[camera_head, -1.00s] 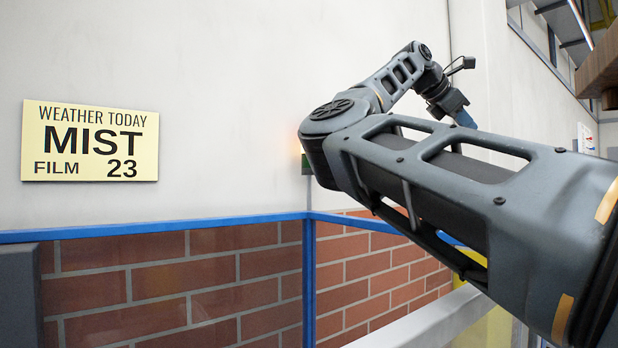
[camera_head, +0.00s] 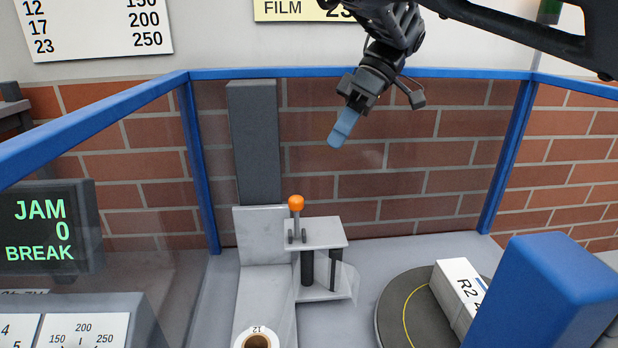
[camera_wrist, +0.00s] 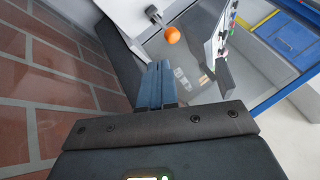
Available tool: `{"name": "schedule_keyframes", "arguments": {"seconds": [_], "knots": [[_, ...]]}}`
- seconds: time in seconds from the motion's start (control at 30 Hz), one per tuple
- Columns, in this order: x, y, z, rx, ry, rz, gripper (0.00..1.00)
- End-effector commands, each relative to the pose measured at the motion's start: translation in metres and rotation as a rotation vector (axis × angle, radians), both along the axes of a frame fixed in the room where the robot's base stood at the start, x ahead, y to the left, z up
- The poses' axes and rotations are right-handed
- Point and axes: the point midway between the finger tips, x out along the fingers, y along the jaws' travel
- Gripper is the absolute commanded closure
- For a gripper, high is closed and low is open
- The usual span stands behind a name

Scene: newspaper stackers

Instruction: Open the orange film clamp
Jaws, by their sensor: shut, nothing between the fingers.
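The orange film clamp shows as a round orange knob (camera_head: 296,202) on a short lever, standing upright on a grey bracket (camera_head: 318,234) in the head view. In the wrist view the orange knob (camera_wrist: 172,35) is ahead of the fingers, near the top. My gripper (camera_head: 340,137), with blue fingers, is shut and empty. In the head view it appears above and right of the knob, apart from it. The shut fingers (camera_wrist: 154,82) also show in the wrist view. Clear film hangs at the bracket's right side.
Blue posts and rails (camera_head: 350,72) with clear panels frame the station. A grey column (camera_head: 256,140) stands behind the clamp. A roll (camera_head: 257,340) sits at the bottom. A round turntable (camera_head: 388,312) with a bundle and a blue block (camera_head: 545,295) are at right. A screen (camera_head: 42,228) reads JAM 0 BREAK.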

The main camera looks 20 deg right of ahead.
Motion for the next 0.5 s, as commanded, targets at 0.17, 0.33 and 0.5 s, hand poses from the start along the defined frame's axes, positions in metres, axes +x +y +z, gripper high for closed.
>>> {"name": "schedule_keyframes", "arguments": {"seconds": [0.17,0.33,0.5], "knots": [[0.0001,0.0038,-0.0006,0.008,0.002,0.003,1.0],[0.0,0.0034,-0.0009,0.006,0.002,0.002,1.0],[-0.0009,0.0102,-0.0096,0.007,0.004,0.002,1.0]]}}
